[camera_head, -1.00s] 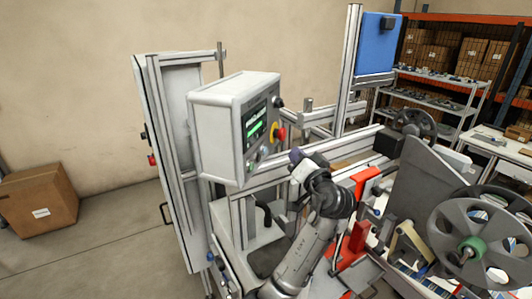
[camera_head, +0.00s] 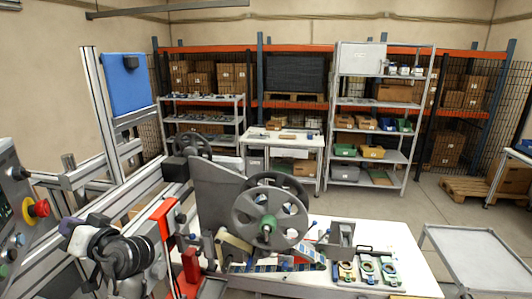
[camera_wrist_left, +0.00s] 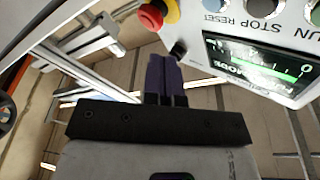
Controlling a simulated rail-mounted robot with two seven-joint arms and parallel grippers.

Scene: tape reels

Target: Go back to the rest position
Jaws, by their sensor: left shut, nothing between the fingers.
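My left gripper (camera_head: 72,224) is at the left of the head view, just right of the control box and below its red button. In the left wrist view its two dark purple fingers (camera_wrist_left: 163,75) are together, with nothing between them. The control box (camera_wrist_left: 265,60) fills the upper right of that view, close to the fingertips; its red button (camera_wrist_left: 158,14) lies just beyond them. In the head view the box (camera_head: 15,215) is cut off by the left edge, and its red button (camera_head: 38,209) shows. My right gripper is in neither view.
A machine with a grey reel (camera_head: 242,215), a red bracket (camera_head: 162,222) and metal rails stands right of my left arm. A white table (camera_head: 405,272) bears small parts. Shelves (camera_head: 375,110) stand at the back. A grey cart (camera_head: 470,255) is at right, with open floor behind it.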

